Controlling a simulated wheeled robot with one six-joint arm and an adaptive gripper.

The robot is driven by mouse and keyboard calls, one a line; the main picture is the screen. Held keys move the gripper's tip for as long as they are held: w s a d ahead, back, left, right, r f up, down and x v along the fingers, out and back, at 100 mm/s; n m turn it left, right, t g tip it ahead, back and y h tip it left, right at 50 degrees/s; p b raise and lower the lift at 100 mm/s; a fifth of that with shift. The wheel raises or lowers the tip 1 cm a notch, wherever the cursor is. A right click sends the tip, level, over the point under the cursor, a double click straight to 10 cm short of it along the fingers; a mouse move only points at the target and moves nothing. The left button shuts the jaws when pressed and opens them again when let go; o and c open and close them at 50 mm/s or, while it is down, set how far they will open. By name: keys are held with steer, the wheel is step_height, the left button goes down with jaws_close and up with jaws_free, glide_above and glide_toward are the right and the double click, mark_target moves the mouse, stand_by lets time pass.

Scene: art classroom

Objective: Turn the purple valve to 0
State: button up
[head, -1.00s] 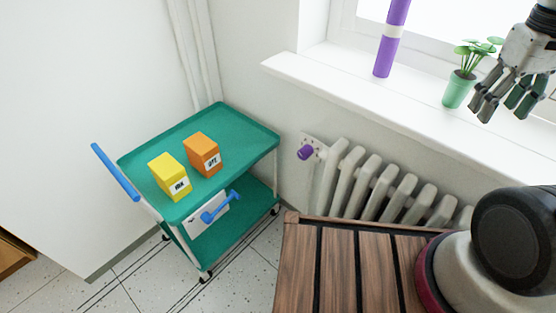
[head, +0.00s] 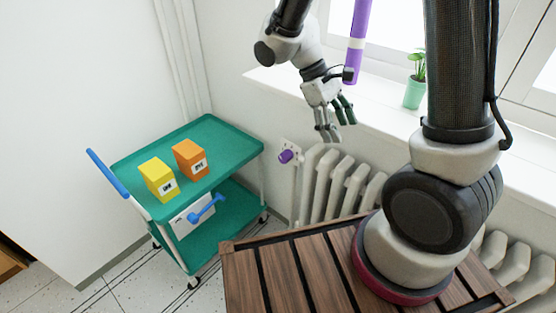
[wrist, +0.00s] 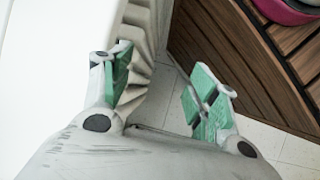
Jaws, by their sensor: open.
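The purple valve (head: 285,156) is a small knob on a pale plate at the left end of the white radiator, low on the wall below the window sill. The marks on its plate are too small to read. My gripper (head: 335,132) is open and empty in the head view. It hangs pointing down, above the radiator, to the right of the valve and higher in the picture, not touching it. In the wrist view my gripper (wrist: 160,95) shows its green finger pads spread apart. The valve is not visible there.
A green cart (head: 225,140) with yellow (head: 158,180) and orange (head: 189,159) boxes stands left.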

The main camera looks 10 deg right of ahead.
step_height(320, 180, down, 7)
steer(key=w+a+n+h, duration=0.2)
steer(key=w+n+h, duration=0.1)
steer(key=n+t+h, duration=0.7)
steer(key=n+t, duration=0.7)
glide_toward(282, 159)
steer(key=x, duration=0.4)
steer(key=shift+f, duration=0.15)
steer(key=x, duration=0.7)
steer(key=shift+w+d, duration=0.25)
steer(key=c, duration=1)
